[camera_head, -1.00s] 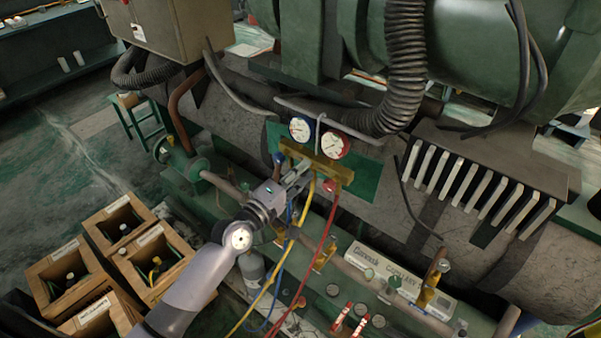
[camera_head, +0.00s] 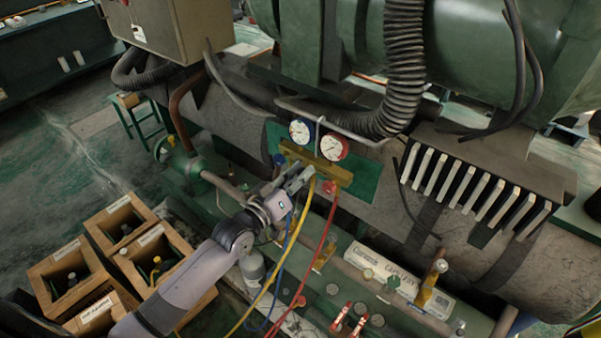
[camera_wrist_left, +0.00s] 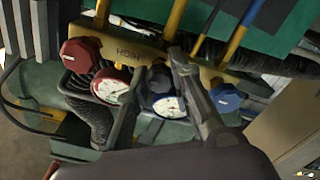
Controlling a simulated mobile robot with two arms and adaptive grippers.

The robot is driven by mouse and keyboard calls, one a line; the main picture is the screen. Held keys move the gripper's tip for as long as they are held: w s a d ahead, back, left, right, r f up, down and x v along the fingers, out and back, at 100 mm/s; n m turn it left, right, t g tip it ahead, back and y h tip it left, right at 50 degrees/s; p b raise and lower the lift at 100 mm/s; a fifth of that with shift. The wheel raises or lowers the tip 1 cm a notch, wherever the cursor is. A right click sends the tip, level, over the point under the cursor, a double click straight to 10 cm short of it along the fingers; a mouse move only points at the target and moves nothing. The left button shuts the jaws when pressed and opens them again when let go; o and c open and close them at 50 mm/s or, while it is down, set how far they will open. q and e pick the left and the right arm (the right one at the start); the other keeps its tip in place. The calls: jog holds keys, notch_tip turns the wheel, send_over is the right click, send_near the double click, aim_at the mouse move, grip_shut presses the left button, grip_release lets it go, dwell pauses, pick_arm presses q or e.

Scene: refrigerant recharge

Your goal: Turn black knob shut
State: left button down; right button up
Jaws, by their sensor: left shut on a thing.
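The brass gauge manifold (camera_head: 335,172) stands in front of the grey vessel, with a blue-rimmed gauge (camera_head: 301,131) and a red-rimmed gauge (camera_head: 334,147) above it. My left gripper (camera_head: 303,172) reaches the manifold's front from the lower left, and its fingers hide the black knob in the head view. In the left wrist view, the black knob (camera_wrist_left: 160,78) sits between the two fingers of my left gripper (camera_wrist_left: 158,72), which is shut on it. A red knob (camera_wrist_left: 80,54) and a blue knob (camera_wrist_left: 226,97) flank it. My right gripper is not in view.
Yellow (camera_head: 290,240), blue and red (camera_head: 320,240) hoses hang from the manifold close to my left gripper. Wooden crates (camera_head: 68,285) stand at the lower left. Open floor shows at the left.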

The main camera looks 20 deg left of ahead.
pick_arm(q)
jog(key=shift+f+m, duration=0.1)
jog(key=shift+m, duration=0.5)
jog(key=c, duration=1.4)
grip_release()
jog(key=v, duration=1.2)
